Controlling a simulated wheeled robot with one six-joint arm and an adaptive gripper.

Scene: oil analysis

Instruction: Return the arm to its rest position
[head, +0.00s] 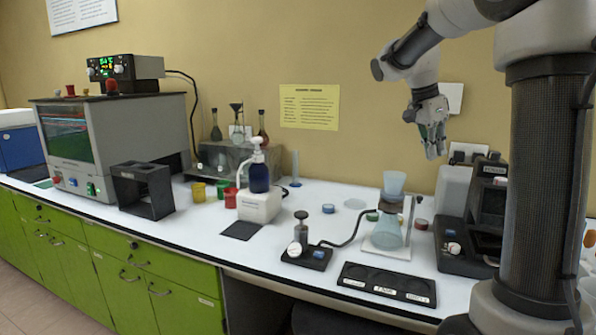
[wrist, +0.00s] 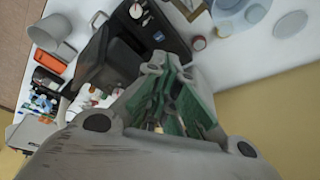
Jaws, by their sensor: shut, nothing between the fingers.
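My gripper (head: 432,142) hangs at the upper right in the head view, raised well above the bench and pointing down. It is in front of the yellow wall, above the flask stand and the black instrument. In the wrist view my gripper (wrist: 172,122) shows close up, with green pads on its fingers. The fingers are shut and nothing is held between them. My arm comes in from the top right corner and is bent at its joints.
The white bench (head: 340,195) carries a flask on a stand (head: 388,232), a black three-place tray (head: 386,284), a dispenser bottle (head: 259,175) and a black instrument (head: 472,225). A large grey machine (head: 110,130) stands left. The air around my gripper looks clear.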

